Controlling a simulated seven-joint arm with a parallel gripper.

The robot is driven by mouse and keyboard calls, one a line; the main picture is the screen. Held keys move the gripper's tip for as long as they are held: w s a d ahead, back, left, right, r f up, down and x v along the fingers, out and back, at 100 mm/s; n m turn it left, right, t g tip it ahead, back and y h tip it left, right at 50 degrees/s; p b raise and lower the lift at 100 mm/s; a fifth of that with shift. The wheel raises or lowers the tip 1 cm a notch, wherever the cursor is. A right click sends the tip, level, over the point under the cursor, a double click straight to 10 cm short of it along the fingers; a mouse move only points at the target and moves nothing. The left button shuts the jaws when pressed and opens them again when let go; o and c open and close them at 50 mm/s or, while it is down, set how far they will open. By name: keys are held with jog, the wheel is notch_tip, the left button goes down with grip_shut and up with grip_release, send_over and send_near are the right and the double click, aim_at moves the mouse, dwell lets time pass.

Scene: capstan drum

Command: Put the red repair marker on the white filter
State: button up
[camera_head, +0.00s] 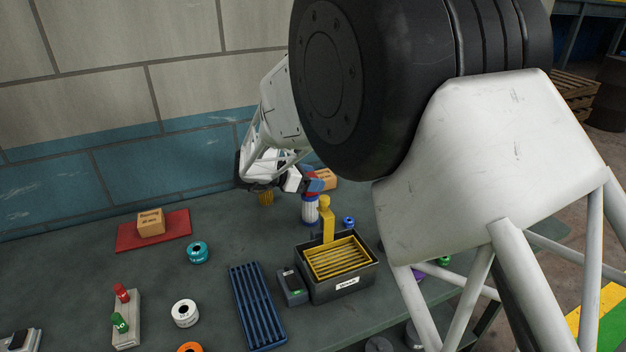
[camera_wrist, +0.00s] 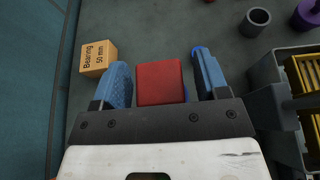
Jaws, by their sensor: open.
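The red repair marker (camera_wrist: 160,82) is a red block between my gripper's blue fingers in the wrist view. My gripper (camera_head: 311,180) is open, with a narrow gap on the left of the block and a wider one on the right. In the head view a little red of the marker (camera_head: 314,186) shows between the fingers, right above the white filter (camera_head: 310,210). The filter is an upright white ribbed cylinder with blue at its ends. The marker appears to rest on its top, but the fingers partly hide the contact. The marker covers the filter in the wrist view.
A cardboard bearing box (camera_wrist: 98,58) stands close behind my gripper. A black bin (camera_head: 345,284) with a yellow rack and an upright yellow part (camera_head: 327,222) stands in front. Another box (camera_head: 151,222) sits on a red mat (camera_head: 180,227). A blue slotted tray (camera_head: 257,305) lies nearby.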

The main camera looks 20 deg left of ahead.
jog(key=v, duration=1.1)
jog(key=shift+s+a+r, duration=0.1)
jog(key=shift+r, duration=0.1)
dwell(0.6)
jog(key=w+d+r+n+t+y, duration=0.4)
jog(key=w+d+r+n+y, duration=0.2)
jog(key=w+d+r+n, duration=0.45)
jog(key=s+d+r+n+y, duration=0.2)
jog(key=d+r+n+y, duration=0.15)
jog(key=d+n, duration=0.35)
jog(key=s+d+r+n+y, duration=0.1)
jog(key=d+r+n+y, duration=0.2)
jog(key=d+r+n, duration=0.4)
jog(key=s+d+f+n+g+h, duration=0.1)
jog(key=s+d+f+n+g, duration=0.2)
jog(key=s+d+n, duration=0.3)
jog(key=s+d+f+n+g+h, duration=0.1)
jog(key=s+d+f+n+g, duration=0.3)
jog(key=s+d, duration=1.1)
jog(key=s+d+f+n+g+h, duration=0.1)
jog(key=s+d+f+n+g, duration=0.3)
jog(key=s+d+n, duration=0.6)
jog(key=s+d+f, duration=0.1)
jog(key=s+f, duration=0.1)
jog(key=s, duration=0.5)
jog(key=shift+f, duration=0.3)
